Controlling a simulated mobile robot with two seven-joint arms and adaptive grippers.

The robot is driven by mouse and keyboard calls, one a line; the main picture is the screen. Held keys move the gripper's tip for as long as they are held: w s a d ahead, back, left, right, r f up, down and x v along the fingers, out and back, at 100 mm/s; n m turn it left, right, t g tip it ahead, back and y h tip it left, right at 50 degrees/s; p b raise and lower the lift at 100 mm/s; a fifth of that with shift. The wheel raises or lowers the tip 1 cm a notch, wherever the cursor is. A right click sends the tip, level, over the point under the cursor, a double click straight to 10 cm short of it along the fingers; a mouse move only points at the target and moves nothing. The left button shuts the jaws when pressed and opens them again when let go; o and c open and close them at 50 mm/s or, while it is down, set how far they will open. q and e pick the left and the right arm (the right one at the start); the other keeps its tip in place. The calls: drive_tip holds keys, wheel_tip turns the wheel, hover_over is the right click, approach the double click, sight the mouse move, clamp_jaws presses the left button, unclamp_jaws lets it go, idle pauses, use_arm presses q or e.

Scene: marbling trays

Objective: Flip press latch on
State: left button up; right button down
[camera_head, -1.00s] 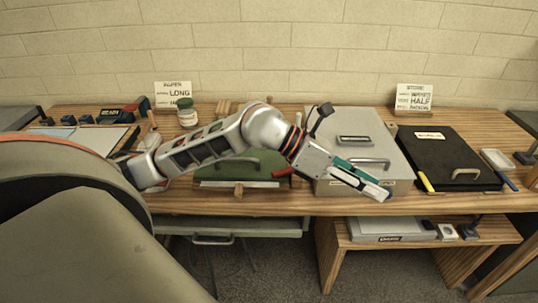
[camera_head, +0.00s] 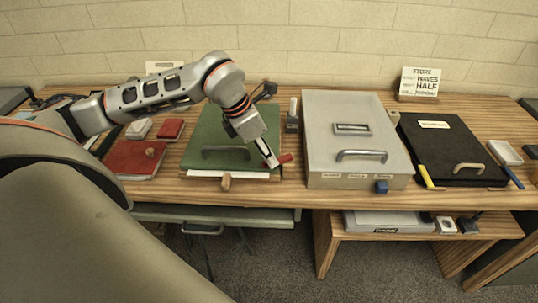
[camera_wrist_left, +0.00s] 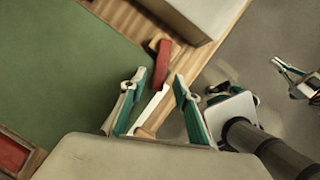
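The press is a green flat lid (camera_head: 205,132) with a metal handle (camera_head: 226,152), left of centre in the head view. A small red lever (camera_head: 285,158), the likely latch, sticks out at its front right corner. In the left wrist view the red lever (camera_wrist_left: 162,64) lies just beyond the fingertips, beside a white strip (camera_wrist_left: 150,108). My left gripper (camera_head: 271,160) is at the lever. In the wrist view its two teal fingers (camera_wrist_left: 160,80) stand apart with the lever ahead of the gap; contact is unclear. My right gripper (camera_wrist_left: 300,82) seems to show at the wrist view's right edge, its opening unclear.
A grey box (camera_head: 312,150) with a handle and a blue knob (camera_head: 381,187) stands right of the press. A black case (camera_head: 445,140) lies farther right. Red pads (camera_head: 135,158) lie left of the press. A narrow wooden strip is free along the table's front edge.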

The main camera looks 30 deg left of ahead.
use_arm(q)
drive_tip(key=shift+x, duration=0.95)
use_arm(e)
drive_tip(key=shift+w+r, duration=0.1)
drive_tip(key=shift+w, duration=0.05)
use_arm(q)
drive_tip(key=shift+c, duration=0.3)
